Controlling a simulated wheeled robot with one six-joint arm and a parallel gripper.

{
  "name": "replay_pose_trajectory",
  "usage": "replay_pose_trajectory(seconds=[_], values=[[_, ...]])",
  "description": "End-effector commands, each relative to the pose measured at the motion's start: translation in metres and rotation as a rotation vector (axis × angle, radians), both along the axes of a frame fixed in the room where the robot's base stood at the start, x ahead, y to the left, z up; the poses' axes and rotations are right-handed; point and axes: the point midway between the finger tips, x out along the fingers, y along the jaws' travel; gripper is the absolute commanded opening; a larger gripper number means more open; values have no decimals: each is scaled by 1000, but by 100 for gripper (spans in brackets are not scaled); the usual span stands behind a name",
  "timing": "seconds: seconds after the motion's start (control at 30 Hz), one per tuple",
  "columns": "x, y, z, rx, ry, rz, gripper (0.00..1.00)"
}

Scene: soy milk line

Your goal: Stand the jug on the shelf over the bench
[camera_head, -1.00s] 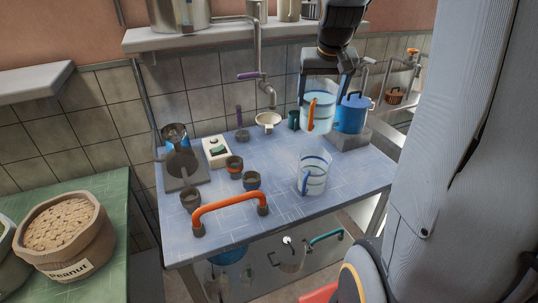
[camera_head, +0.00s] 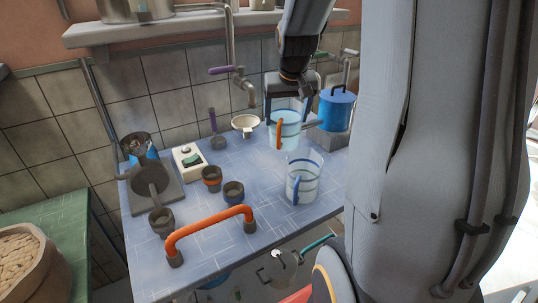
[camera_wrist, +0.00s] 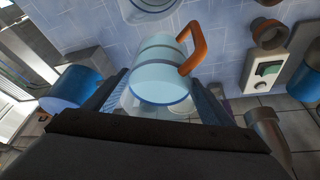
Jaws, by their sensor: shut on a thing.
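A clear jug with pale blue bands and an orange handle (camera_head: 284,138) hangs upright above the blue bench (camera_head: 262,243). My gripper (camera_head: 287,108) is shut on this jug, one finger on each side. In the wrist view the jug (camera_wrist: 163,70) sits between the fingers with its orange handle to the upper right. A second clear jug, with a blue handle (camera_head: 304,184), stands on the bench below and slightly right of the held one.
A metal pot (camera_head: 118,10) and smaller containers stand on the shelf. A blue lidded pot (camera_head: 336,110) stands right of the held jug. Cups, a white switch box (camera_head: 188,162) and an orange rail (camera_head: 210,230) occupy the bench's left side.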

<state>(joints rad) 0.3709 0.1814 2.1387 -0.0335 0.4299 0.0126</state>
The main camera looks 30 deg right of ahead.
Motion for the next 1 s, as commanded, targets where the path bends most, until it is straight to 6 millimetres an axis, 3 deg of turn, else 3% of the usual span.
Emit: replay_pose_trajectory(seconds=[0.3, 0.5, 0.77, 1.0], values=[[0, 1, -69, 1, 2, 2, 14], [0, 1, -99, -1, -1, 3, 14], [1, 13, -98, -1, -5, 5, 14], [0, 41, -99, -1, -4, 5, 14]])
